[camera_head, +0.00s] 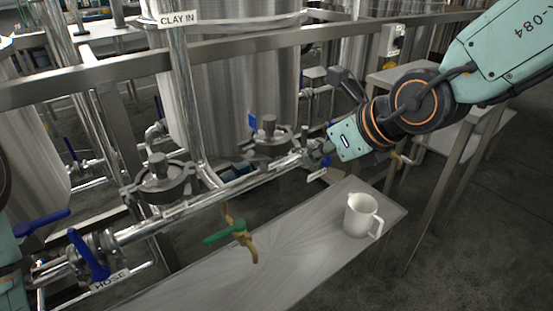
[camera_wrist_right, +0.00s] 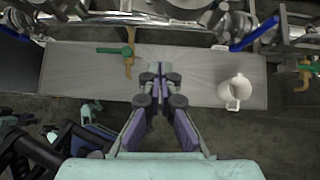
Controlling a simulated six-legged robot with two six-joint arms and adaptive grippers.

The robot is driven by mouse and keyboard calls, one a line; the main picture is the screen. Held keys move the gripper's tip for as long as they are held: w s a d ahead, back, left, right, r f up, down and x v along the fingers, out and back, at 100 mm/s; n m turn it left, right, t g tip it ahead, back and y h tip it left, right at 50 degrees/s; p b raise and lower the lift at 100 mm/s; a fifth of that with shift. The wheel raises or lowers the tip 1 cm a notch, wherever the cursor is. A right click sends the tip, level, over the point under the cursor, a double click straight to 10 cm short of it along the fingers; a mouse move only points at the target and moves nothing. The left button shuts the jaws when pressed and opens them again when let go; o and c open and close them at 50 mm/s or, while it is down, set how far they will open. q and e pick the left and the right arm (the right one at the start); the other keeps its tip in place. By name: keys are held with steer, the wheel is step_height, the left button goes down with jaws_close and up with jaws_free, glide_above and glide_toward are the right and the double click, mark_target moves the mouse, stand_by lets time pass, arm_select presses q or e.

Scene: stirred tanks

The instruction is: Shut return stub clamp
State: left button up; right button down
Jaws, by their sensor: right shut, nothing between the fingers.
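Fittings near the fingertips are partly hidden by the gripper in the head view, and I cannot tell which is the return stub clamp. A blue lever (camera_head: 88,254) stands up on the left end of the pipe, above a HOSE label (camera_head: 110,280).
A steel bench (camera_head: 280,260) lies below the pipes. A white jug (camera_head: 361,216) stands on its right part. A green-handled tap (camera_head: 228,233) hangs over it. A steel rail (camera_head: 235,48) crosses before the large tank (camera_head: 235,95). A blue lever (camera_wrist_right: 255,35) shows in the wrist view.

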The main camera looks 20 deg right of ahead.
mark_target(276, 141)
steer(key=w+a+r+p+x, duration=0.1)
steer(key=r+x, duration=0.1)
steer(key=x, duration=1)
steer(key=shift+w+f, duration=0.2)
steer(key=shift+w, duration=0.3)
steer(key=shift+w+a+f, duration=0.1)
